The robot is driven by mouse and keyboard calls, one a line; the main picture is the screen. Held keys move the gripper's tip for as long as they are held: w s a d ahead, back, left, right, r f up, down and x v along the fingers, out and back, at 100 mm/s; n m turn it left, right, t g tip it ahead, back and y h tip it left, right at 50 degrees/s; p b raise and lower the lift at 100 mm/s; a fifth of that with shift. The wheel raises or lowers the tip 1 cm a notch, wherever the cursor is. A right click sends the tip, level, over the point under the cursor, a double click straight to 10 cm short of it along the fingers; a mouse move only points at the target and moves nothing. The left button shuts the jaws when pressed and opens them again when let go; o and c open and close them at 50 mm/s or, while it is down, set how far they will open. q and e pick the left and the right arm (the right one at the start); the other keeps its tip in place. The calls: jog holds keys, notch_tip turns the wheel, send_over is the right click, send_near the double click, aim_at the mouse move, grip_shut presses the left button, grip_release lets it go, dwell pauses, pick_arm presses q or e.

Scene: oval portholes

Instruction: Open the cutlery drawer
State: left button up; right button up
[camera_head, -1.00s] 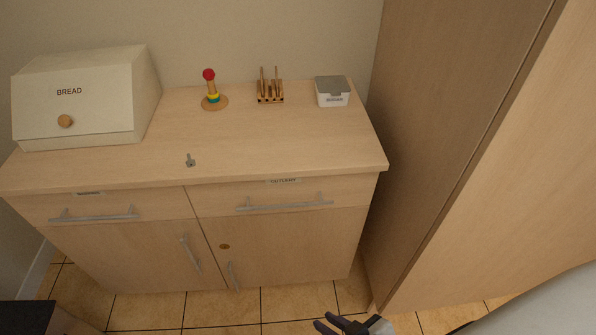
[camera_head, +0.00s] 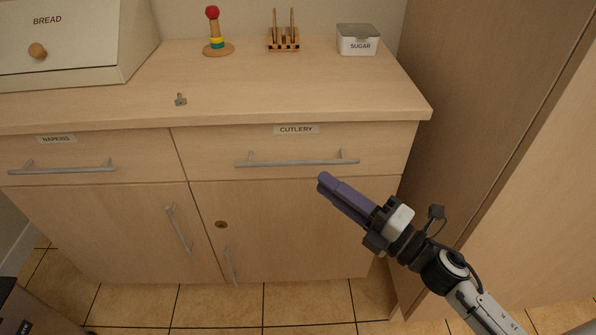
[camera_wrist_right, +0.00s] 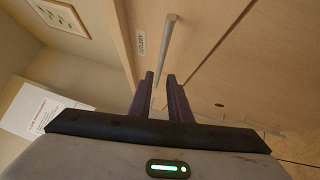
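The cutlery drawer (camera_head: 215,150) is shut at the upper right of the cabinet, with a label reading CUTLERY (camera_head: 297,130). Its metal bar handle (camera_head: 297,160) runs across its front. My right gripper (camera_head: 325,182) is in front of the cabinet, a little below the right part of the handle and apart from it in the head view. In the right wrist view, the two dark fingers (camera_wrist_right: 161,80) are parted with nothing gripped between them, and the handle (camera_wrist_right: 166,48) lies ahead of the gap. My left gripper is not in view.
The napkins drawer (camera_head: 130,152) is to the left, with cupboard doors (camera_head: 300,225) below. A small metal object (camera_head: 181,99), a stacking toy (camera_head: 213,30), a wooden rack (camera_head: 284,40), a sugar box (camera_head: 358,42) and a bread box (camera_head: 60,70) are on top. A tall cabinet (camera_head: 480,120) stands at the right.

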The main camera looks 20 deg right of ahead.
aim_at(300, 165)
jog(key=x, duration=0.9)
grip_shut()
